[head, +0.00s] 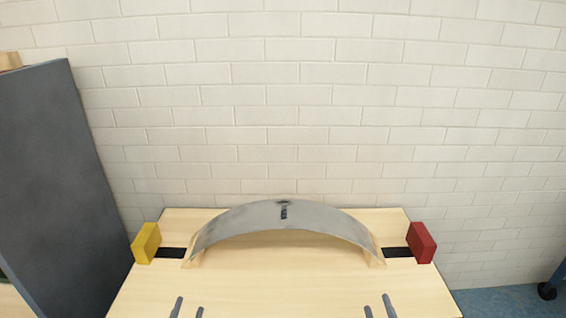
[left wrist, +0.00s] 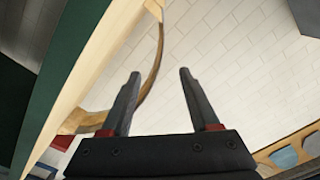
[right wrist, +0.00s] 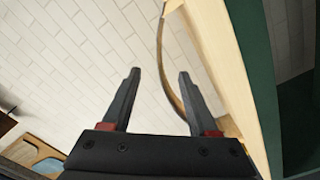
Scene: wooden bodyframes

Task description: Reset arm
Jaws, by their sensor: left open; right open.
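My left gripper (head: 187,309) shows only as two dark fingertips at the bottom edge of the head view. In the left wrist view (left wrist: 158,98) its fingers are apart with nothing between them. My right gripper (head: 378,307) shows as two fingertips at the bottom edge, right of centre. In the right wrist view (right wrist: 158,98) its fingers are also apart and empty. Both grippers are at the near side of the wooden table (head: 270,278). A curved grey panel (head: 285,217) on a wooden arched frame stands at the table's back, apart from both grippers.
A yellow block (head: 146,243) stands at the table's left and a red block (head: 421,242) at its right, each beside a dark strip. A tall dark grey panel (head: 50,170) stands at the left. A white brick wall (head: 300,120) closes the back. The table's front middle is clear.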

